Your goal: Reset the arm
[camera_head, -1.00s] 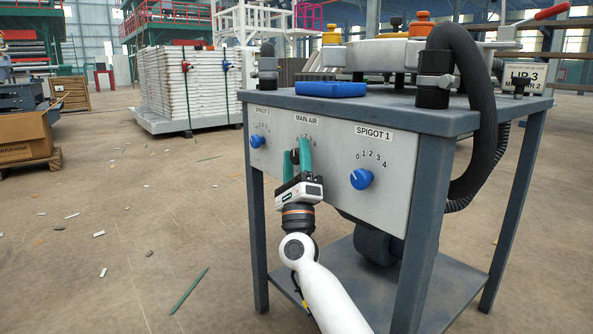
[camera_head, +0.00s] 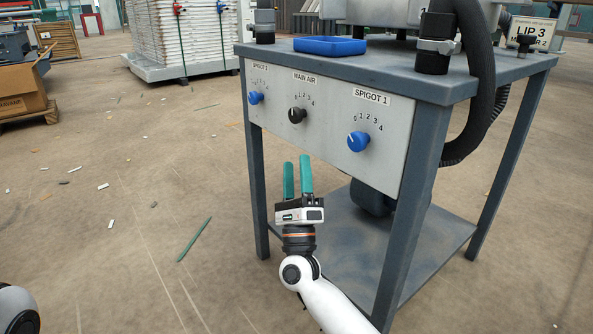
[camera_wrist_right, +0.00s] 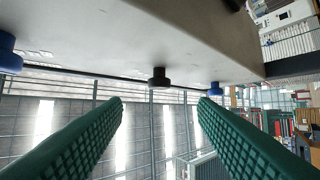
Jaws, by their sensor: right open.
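My right gripper (camera_head: 298,178) has two green fingers, apart and empty. In the head view it is below the control panel (camera_head: 325,118) of the grey machine table, clear of the knobs. The black MAIN AIR knob (camera_head: 297,115) sits above the fingertips, with a blue knob (camera_head: 255,98) to its left and the blue SPIGOT 1 knob (camera_head: 358,141) to its right. In the right wrist view the open fingers (camera_wrist_right: 160,108) frame the black knob (camera_wrist_right: 159,77), which is apart from them. A white rounded part of mine shows at the lower left; my left gripper does not show.
The table's front leg (camera_head: 400,215) and lower shelf (camera_head: 400,250) stand right of and behind my right gripper. A blue tray (camera_head: 330,46) and a black hose (camera_head: 478,75) are on top. The floor to the left is open, with scattered scraps and a green stick (camera_head: 194,240).

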